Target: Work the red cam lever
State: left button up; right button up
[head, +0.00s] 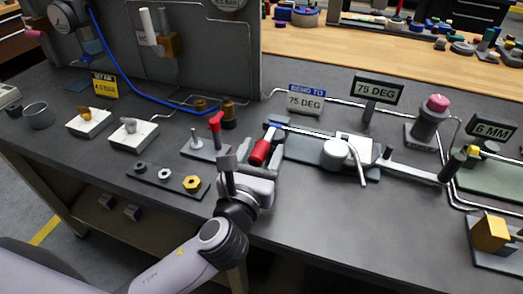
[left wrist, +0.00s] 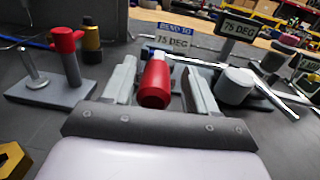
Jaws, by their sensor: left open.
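A red cylindrical grip (head: 261,151), seemingly that of the red cam lever, stands at the near left end of the bend fixture. In the left wrist view the red grip (left wrist: 155,84) points toward the camera, between my two fingers. My left gripper (head: 258,153) is open, with a finger on either side of the grip; it also shows in the left wrist view (left wrist: 160,80). A gap shows on each side there, and I see no clear contact. The lever's pivot is hidden behind the grip. My right gripper is not in view.
A red-topped post (head: 215,128) on a grey base stands left of the gripper. A dark plate (head: 168,180) with several nuts lies nearer the front edge. The fixture's grey cylinder (head: 335,153) and white lever (head: 358,165) are to the right.

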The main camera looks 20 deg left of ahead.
pick_arm(q)
jog(key=s, duration=0.7)
jog(key=shift+a, duration=0.1)
jog(key=shift+w, duration=0.1)
